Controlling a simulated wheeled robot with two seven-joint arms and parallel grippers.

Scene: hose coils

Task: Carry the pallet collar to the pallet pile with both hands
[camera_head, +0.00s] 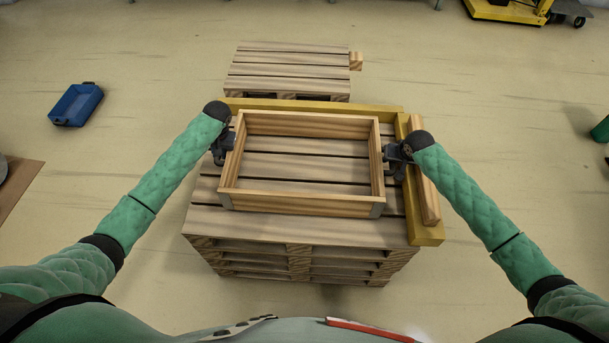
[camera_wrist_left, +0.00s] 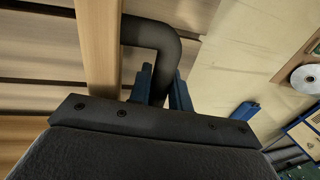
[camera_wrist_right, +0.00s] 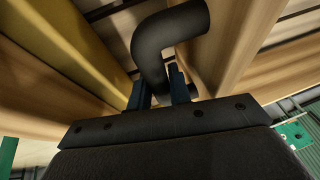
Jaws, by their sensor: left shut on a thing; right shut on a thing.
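The pallet collar (camera_head: 300,204) is an open rectangular wooden frame with metal front corners and a dark handle at each short side. It is over the pallet pile (camera_head: 300,231), roughly level; I cannot tell whether it touches the top boards. My left gripper (camera_head: 222,145) is shut on the left handle, a bent dark bar (camera_wrist_left: 165,40) in the left wrist view. My right gripper (camera_head: 396,157) is shut on the right handle, also a bent dark bar (camera_wrist_right: 160,38) in the right wrist view. The pile's boards show through the collar.
A yellow beam (camera_head: 320,104) runs along the pile's back edge, another (camera_head: 425,236) along its right side with a wooden bar (camera_head: 429,203) on it. A lower pallet (camera_head: 290,67) stands behind. A blue bin (camera_head: 76,105) lies left, a yellow cart (camera_head: 505,10) far right.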

